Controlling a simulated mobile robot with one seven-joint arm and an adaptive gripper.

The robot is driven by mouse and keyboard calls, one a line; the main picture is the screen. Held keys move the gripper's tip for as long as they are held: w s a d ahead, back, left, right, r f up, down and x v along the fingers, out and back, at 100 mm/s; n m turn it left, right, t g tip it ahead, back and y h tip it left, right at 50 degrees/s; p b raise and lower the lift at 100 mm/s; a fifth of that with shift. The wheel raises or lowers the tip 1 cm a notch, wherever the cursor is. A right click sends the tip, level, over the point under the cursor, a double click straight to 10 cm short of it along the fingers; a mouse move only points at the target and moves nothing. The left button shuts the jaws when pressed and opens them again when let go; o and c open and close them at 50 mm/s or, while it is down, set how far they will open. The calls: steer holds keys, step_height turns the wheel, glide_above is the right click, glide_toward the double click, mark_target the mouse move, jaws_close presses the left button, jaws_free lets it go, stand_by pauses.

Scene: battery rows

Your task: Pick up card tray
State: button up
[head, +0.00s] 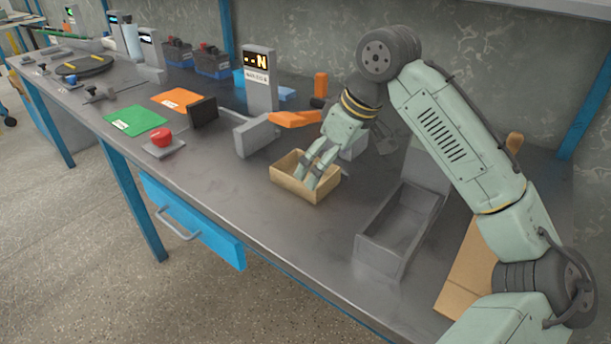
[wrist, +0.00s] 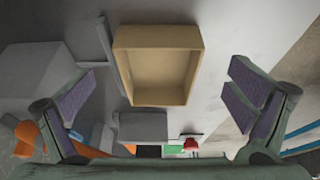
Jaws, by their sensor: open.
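The card tray is a small open tan box (head: 290,186) on the grey workbench, near the middle of the head view. In the wrist view the card tray (wrist: 158,98) lies upper centre, and its inside looks empty. My gripper (head: 309,174) points down over the tray, and its fingers overlap the tray in the head view. In the wrist view my gripper (wrist: 160,78) is open, with one finger to each side of the tray and a gap on both sides. I see nothing held. How far the fingertips are above the bench is hard to tell.
A grey open bin (head: 380,252) stands right of the tray, with a tan board (head: 467,268) beyond it. A grey device with a display (head: 260,85) stands behind. A red button (head: 162,137), green mat (head: 138,120) and orange mat (head: 177,98) lie left. Bench before the tray is clear.

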steer(key=shift+x, duration=2)
steer(key=shift+w, duration=0.1)
steer(key=shift+c, duration=0.4)
steer(key=shift+r, duration=0.1)
steer(key=c, duration=1.2)
steer(key=shift+o, duration=0.2)
steer(key=shift+r+p, duration=0.15)
steer(key=shift+p, duration=0.15)
